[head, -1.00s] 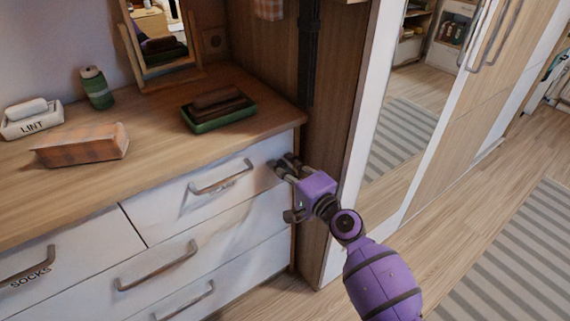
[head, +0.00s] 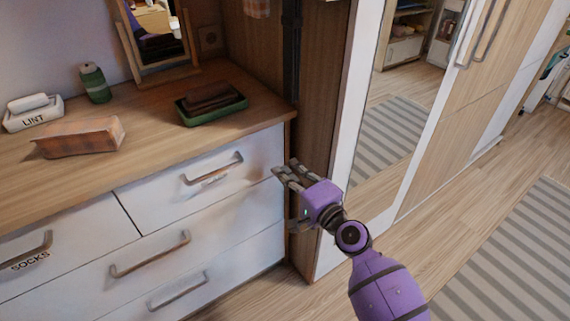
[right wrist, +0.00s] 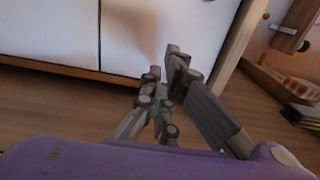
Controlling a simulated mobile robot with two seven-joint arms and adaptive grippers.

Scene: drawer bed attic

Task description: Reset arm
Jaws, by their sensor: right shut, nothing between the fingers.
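My right gripper (head: 286,174) is at the right end of the white dresser (head: 225,215), in front of the drawer fronts near its right edge. It is shut and empty. In the right wrist view its fingers (right wrist: 168,75) are close together, pointing toward a white panel. The purple right arm comes in from the lower right in the head view. I cannot tell whether the fingertips touch the dresser. My left gripper is not in view.
A mirrored wardrobe (head: 400,130) stands right. Floor with a striped rug (head: 515,255) is open.

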